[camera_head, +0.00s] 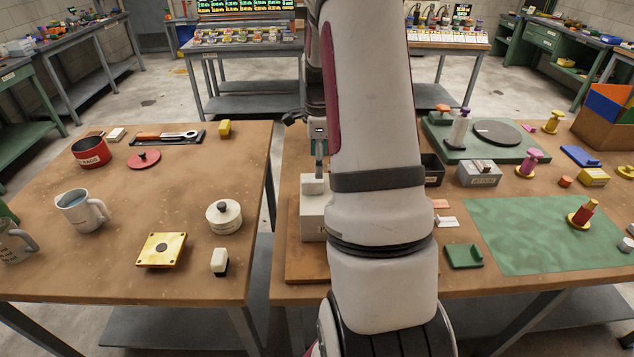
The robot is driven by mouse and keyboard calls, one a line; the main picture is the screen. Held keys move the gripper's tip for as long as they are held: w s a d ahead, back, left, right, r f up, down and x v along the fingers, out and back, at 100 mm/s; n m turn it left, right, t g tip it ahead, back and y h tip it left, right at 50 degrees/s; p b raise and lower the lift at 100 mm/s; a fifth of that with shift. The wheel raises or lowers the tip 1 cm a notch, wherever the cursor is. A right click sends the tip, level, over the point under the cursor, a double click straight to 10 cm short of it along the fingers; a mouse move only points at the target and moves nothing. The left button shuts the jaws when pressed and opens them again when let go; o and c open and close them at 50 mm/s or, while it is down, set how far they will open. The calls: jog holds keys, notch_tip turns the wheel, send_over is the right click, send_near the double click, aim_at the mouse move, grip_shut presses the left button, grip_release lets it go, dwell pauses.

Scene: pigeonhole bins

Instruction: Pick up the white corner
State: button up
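I cannot pick out a white corner with certainty. A small flat white piece (447,222) lies on the right table, just right of my arm. Another small white block (116,134) lies at the back of the left table. A pale grey-white box (313,222) with a smaller block on top stands on a wooden board, partly hidden by my arm. My gripper (320,160) points down just above this box. Its fingers are narrow and partly covered by my arm, so I cannot tell whether they are open or hold anything.
The left table (120,225) holds mugs, a red pot (91,152), a yellow plate (161,250) and a white-and-black block (220,262). The right table has a green mat (545,236), a green bracket (463,256) and several pegs. A gap separates the tables.

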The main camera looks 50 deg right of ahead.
aim_at(313, 182)
jog(key=shift+w+a+f+p, duration=0.1)
jog(key=shift+f+p, duration=0.4)
jog(key=shift+f, duration=1.15)
jog(key=shift+w+a+f+p, duration=0.1)
jog(key=shift+f+p, duration=0.35)
jog(key=shift+f, duration=1.2)
jog(key=c, duration=0.9)
